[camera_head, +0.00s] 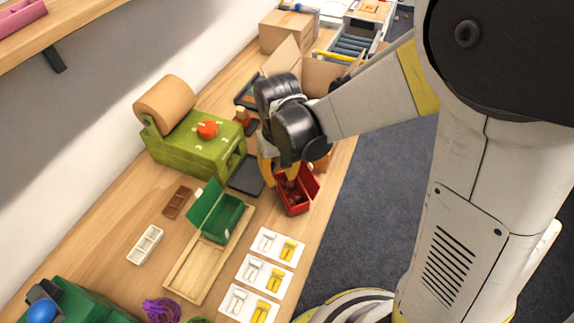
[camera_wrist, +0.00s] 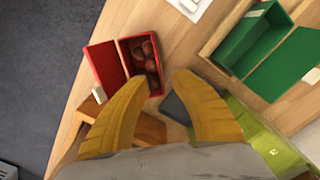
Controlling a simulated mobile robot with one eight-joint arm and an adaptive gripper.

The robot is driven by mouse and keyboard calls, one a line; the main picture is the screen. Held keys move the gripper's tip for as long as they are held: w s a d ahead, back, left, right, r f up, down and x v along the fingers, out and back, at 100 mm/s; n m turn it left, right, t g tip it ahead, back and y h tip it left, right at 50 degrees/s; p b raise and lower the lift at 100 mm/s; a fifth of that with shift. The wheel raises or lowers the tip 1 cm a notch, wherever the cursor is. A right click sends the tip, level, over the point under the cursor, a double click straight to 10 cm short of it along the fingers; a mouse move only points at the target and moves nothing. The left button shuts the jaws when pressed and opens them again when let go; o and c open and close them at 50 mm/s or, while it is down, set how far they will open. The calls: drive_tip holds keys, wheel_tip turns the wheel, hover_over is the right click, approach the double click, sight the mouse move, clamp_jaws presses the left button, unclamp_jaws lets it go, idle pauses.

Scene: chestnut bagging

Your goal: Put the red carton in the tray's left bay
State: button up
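The red carton (camera_head: 294,207) stands near the table's right edge in the head view, its lid open. In the wrist view the red carton (camera_wrist: 126,58) holds several brown chestnuts, its lid (camera_wrist: 104,66) folded out to the left. My gripper (camera_head: 284,172) is just behind the carton in the head view. In the wrist view my gripper's yellow fingers (camera_wrist: 158,82) are spread apart with nothing between the tips; whether they touch the carton is unclear. The wooden tray (camera_head: 183,290) has a green open carton (camera_head: 221,219) in its far part; its nearer part is empty.
A green machine (camera_head: 187,148) with a red knob and a dark pad (camera_head: 246,176) stand behind the tray. White cards (camera_head: 263,275) with yellow pieces lie right of the tray. A brown bar (camera_head: 177,202) and white mould (camera_head: 145,244) lie left. Cardboard boxes (camera_head: 288,32) stand at the back.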

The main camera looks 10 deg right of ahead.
sight(282, 199)
drive_tip(key=f+b, duration=0.2)
drive_tip(key=f, duration=0.2)
drive_tip(key=f+b, duration=0.2)
drive_tip(key=f, duration=0.2)
drive_tip(key=shift+s+d+f, duration=0.1)
drive_tip(key=shift+s+f, duration=0.1)
drive_tip(key=shift+f, duration=0.05)
drive_tip(key=shift+r, duration=0.1)
drive_tip(key=shift+c, duration=0.4)
clamp_jaws()
